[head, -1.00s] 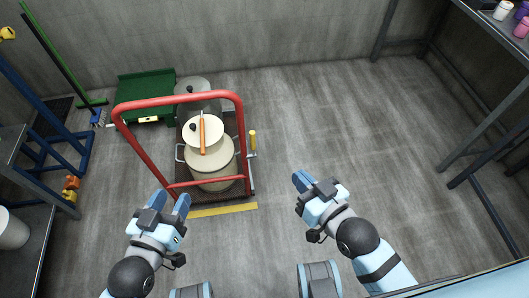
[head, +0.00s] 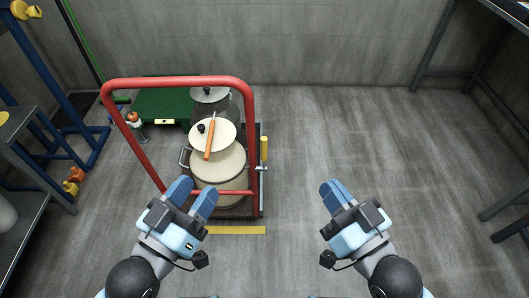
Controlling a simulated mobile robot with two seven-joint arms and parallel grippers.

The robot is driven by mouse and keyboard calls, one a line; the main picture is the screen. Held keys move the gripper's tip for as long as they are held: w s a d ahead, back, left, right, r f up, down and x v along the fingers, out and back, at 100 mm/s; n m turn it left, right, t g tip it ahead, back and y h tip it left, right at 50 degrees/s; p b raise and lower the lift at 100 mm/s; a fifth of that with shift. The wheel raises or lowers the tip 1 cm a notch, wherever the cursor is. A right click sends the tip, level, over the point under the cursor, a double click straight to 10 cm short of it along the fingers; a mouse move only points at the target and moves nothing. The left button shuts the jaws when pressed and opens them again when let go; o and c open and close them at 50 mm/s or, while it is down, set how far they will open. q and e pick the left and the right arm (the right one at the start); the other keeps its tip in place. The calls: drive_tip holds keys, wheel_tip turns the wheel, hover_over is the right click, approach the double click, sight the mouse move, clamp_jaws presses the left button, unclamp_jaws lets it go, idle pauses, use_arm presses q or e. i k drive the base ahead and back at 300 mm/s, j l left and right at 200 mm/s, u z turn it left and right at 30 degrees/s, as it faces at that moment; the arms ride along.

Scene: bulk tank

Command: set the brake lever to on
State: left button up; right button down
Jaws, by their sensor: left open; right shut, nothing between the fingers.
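A lever with a yellow grip (head: 264,147) stands on the right side of a platform cart (head: 261,200) with a red tubular handle (head: 180,82). I take it for the brake lever; it looks upright, and I cannot read its setting. My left gripper (head: 193,188) is open and empty, in front of the cart's near end and overlapping the red handle's lower bar in the picture. My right gripper (head: 333,186) is shut and empty, to the right of the cart and apart from the lever.
The cart carries a large cream pot (head: 219,165), lidded pots and an orange-handled tool (head: 210,140). A green platform (head: 160,103) stands behind left. A blue rack (head: 55,100) and a grey table (head: 35,150) stand left. The floor right of the cart (head: 380,150) is clear.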

sight(263, 140)
drive_tip(key=l+u, duration=1.15)
drive_tip(key=j, duration=0.1)
